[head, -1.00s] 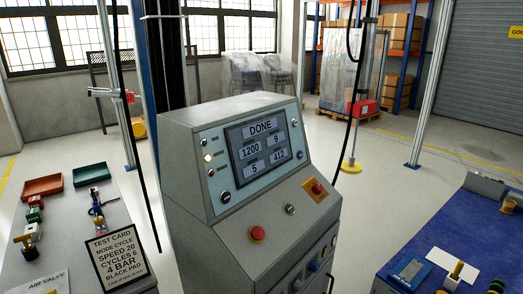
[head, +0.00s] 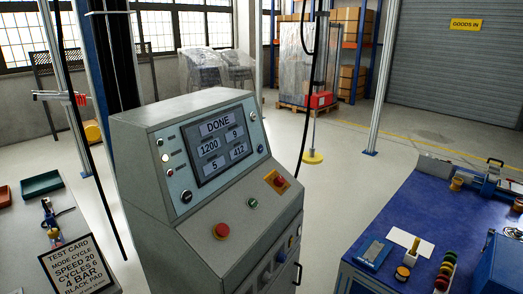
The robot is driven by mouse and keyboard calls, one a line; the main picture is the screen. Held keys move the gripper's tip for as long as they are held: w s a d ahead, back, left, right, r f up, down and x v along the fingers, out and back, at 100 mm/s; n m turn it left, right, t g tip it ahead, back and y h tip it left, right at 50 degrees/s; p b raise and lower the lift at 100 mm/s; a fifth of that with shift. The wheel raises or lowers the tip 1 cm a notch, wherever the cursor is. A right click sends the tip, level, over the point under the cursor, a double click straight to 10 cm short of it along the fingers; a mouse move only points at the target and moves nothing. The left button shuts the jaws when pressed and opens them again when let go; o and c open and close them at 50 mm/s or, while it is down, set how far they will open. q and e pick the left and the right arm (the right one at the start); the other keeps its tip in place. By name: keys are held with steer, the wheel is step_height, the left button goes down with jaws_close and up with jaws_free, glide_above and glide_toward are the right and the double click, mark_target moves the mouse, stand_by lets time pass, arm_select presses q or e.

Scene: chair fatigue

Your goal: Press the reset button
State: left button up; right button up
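The grey control console (head: 150,213) stands left of centre. Its screen (head: 219,142) reads DONE, with 1200, 9, 5 and 412 below. On the sloped panel are a red button (head: 221,230), a small green button (head: 253,203) and a red button on a yellow plate (head: 278,181). A black knob (head: 186,197) sits at the screen's lower left, with small lights and other small controls beside the screen. No label that reads as reset can be made out. Neither of my grippers is in view.
A test card (head: 74,265) stands on the left table. A blue-topped bench (head: 395,210) with small parts is at the right. Grey floor (head: 335,190) shows between console and bench. A hanging cable (head: 303,110) and a yellow-footed pole (head: 313,156) stand behind.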

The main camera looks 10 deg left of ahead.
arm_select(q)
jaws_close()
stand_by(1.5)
